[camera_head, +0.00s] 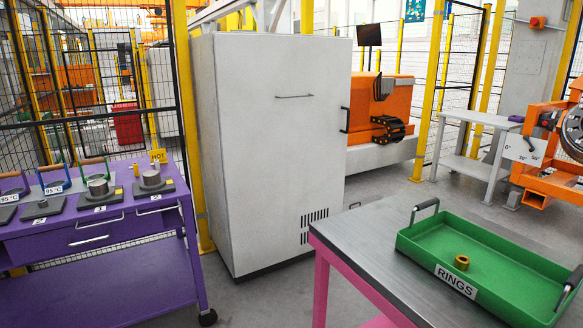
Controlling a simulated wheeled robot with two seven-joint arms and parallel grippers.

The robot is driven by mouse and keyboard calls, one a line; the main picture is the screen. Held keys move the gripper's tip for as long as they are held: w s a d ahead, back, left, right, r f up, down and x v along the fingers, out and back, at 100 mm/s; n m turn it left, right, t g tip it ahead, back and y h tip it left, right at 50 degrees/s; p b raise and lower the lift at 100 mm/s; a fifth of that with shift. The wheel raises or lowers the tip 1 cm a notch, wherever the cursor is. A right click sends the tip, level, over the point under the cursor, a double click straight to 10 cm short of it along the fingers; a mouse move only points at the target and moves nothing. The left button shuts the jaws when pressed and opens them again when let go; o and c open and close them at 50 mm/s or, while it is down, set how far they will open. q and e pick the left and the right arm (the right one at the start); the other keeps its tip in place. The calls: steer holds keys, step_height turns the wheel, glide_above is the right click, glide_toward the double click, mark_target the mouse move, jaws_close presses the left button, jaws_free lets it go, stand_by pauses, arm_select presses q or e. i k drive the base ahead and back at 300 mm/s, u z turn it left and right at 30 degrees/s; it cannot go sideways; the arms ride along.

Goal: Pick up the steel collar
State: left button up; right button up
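Two grey, steel-looking round pieces stand on dark plates on the purple cart (95,262) at the left. One short grey cylinder (98,187) sits on the plate marked 1, by a green-handled frame. The other grey piece (151,178) sits on the plate to its right, in front of a yellow HOT sign (158,156). I cannot tell for sure which of them is the steel collar. A brass-coloured ring (461,262) lies in the green tray (420,236) labelled RINGS at the right. Neither of my grippers is in view.
The cart top also carries plates with handles and 95 °C labels (54,189). A tall white cabinet (275,140) stands between the cart and the pink-legged steel table (352,232). An orange machine (375,110) and a grey side table (472,168) are behind. Floor shows between cart and table.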

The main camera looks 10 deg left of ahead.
mark_target(42, 203)
steer(key=u, duration=1.75)
